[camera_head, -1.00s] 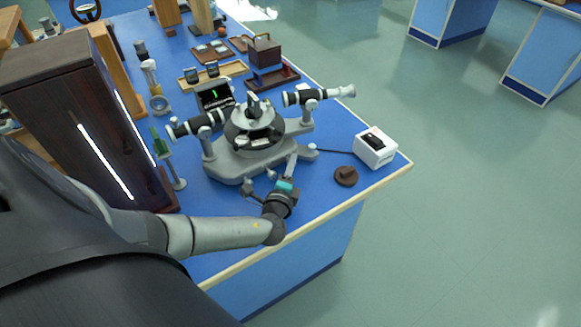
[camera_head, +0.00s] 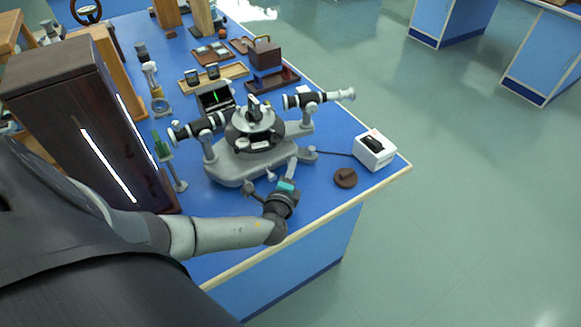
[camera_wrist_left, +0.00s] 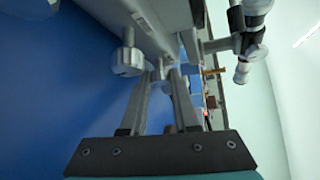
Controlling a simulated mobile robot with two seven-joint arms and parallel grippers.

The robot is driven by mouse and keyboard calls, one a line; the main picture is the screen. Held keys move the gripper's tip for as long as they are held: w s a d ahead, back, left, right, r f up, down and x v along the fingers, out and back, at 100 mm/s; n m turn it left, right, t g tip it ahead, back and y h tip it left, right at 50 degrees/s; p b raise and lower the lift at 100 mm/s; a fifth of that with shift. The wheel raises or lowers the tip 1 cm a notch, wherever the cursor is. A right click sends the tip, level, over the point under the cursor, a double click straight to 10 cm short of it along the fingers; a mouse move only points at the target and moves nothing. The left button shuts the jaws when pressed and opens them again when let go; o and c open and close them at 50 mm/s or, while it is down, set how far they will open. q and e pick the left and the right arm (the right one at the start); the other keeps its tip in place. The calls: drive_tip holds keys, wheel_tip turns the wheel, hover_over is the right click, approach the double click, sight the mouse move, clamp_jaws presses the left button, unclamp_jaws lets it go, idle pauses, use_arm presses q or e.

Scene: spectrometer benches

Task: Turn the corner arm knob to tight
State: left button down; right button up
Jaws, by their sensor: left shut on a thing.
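My right gripper is not in view.
A white box (camera_head: 374,152) with a black switch and a dark round disc (camera_head: 345,178) lie to the right, near the bench edge. A tall dark cabinet (camera_head: 75,125) with a lit strip stands left. Wooden trays (camera_head: 228,73) lie behind.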

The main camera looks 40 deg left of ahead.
use_arm(q)
drive_tip(key=m+g+p, duration=0.1)
drive_tip(key=p, duration=0.2)
drive_tip(key=m+g+p, duration=0.1)
drive_tip(key=g+p, duration=0.1)
drive_tip(key=p, duration=0.1)
drive_tip(key=r+m+g+p, duration=0.1)
drive_tip(key=p, duration=0.2)
drive_tip(key=shift+w+d+g, duration=0.2)
drive_tip(key=shift+w+g, duration=0.05)
drive_tip(key=shift+g, duration=0.15)
drive_tip(key=shift+w+m+g+y+p, duration=0.15)
drive_tip(key=shift+m+g+y+p, duration=0.25)
drive_tip(key=shift+m+g+p, duration=0.45)
drive_tip(key=shift+w+d+f+m+g+b, duration=0.1)
drive_tip(key=shift+m+g+b, duration=0.25)
drive_tip(key=shift+g, duration=0.5)
drive_tip(key=shift+w+f+m+g+y+b, duration=0.1)
drive_tip(key=shift+m+g+y+b, duration=0.25)
drive_tip(key=shift+g+b, duration=0.35)
drive_tip(key=shift+f+m+g+y+b, duration=0.1)
drive_tip(key=shift+m+g+y+b, duration=0.25)
drive_tip(key=shift+g+b, duration=0.4)
drive_tip(key=shift+w+m+g+y+b, duration=0.1)
drive_tip(key=shift+m+g+y+b, duration=0.55)
drive_tip(key=shift+b, duration=1.05)
drive_tip(key=shift+r, duration=0.2)
